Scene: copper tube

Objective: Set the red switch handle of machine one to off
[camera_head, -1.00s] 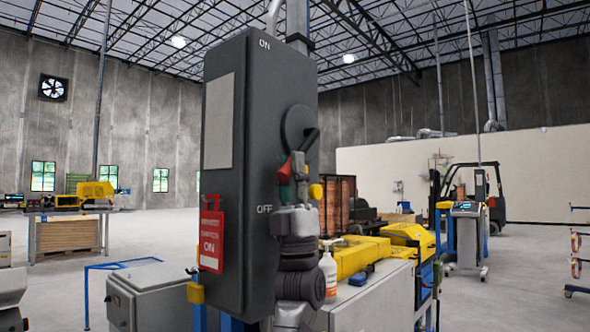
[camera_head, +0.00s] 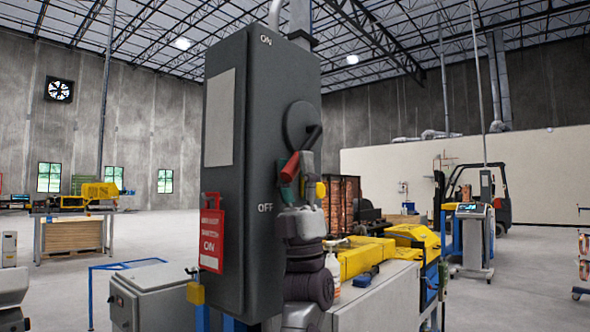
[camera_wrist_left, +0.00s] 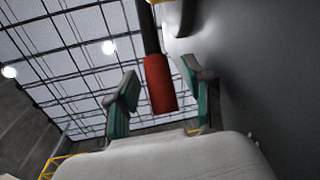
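The red switch handle (camera_head: 291,165) is on the right face of the tall dark grey switch box (camera_head: 228,190). Its dark lever comes from a round disc (camera_head: 300,122), and the red grip points down, a little above the level of the OFF lettering (camera_head: 265,208). ON is lettered at the box's top. My left gripper (camera_head: 300,182) is just below and around the grip's end. In the left wrist view the red handle (camera_wrist_left: 160,84) stands between the two green-padded fingers of the open gripper (camera_wrist_left: 158,98), with gaps on both sides. My right gripper is not in view.
A red tag (camera_head: 211,235) hangs on the box's front. A grey cabinet (camera_head: 150,290) stands at lower left. A yellow machine (camera_head: 365,256) and a white bottle (camera_head: 333,272) are right of my arm. Open floor lies behind.

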